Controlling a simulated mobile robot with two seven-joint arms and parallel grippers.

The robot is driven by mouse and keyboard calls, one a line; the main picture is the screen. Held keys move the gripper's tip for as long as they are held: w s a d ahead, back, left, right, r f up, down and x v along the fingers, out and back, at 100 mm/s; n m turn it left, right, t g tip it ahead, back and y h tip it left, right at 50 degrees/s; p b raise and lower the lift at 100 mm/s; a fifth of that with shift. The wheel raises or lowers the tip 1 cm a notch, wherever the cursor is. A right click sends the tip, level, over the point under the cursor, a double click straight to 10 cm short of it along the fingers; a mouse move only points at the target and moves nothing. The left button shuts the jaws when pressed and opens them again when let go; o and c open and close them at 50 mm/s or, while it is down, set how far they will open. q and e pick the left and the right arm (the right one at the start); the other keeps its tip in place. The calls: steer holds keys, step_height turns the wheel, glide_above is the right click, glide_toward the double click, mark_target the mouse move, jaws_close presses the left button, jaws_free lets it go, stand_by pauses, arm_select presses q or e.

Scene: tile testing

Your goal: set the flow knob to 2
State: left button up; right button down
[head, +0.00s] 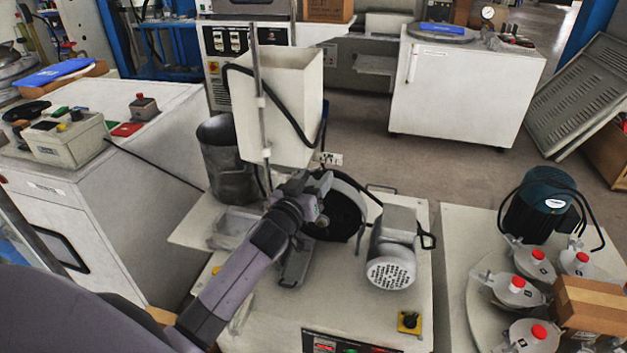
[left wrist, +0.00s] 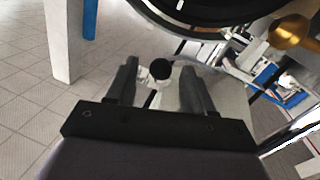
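In the left wrist view a small round black knob (left wrist: 160,69), which looks like the flow knob, shows between the two fingers of my left gripper (left wrist: 159,76). The fingers stand apart, with a gap on each side of the knob. Its marks and setting cannot be read. In the head view my left gripper (head: 312,190) is beside the black wheel (head: 338,208), just below and right of the white hopper (head: 283,105). The knob cannot be made out there. My right gripper is not in view.
A grey motor (head: 396,240) stands right of the wheel on the machine top. A yellow plate with a black switch (head: 409,322) is near the front edge. A dark bin (head: 228,160) is left of the hopper. A brass-coloured part (left wrist: 291,32) shows in the wrist view.

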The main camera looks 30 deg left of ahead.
arm_select(q)
jaws_close()
steer(key=shift+w+d, duration=0.15)
steer(key=shift+d, duration=0.45)
steer(key=shift+w+d, duration=0.15)
steer(key=shift+d, duration=0.4)
steer(key=shift+o, duration=0.3)
jaws_free()
steer(key=shift+s, duration=0.1)
steer(key=s+p, duration=0.1)
steer(key=s, duration=0.6)
steer(key=shift+d, duration=0.2)
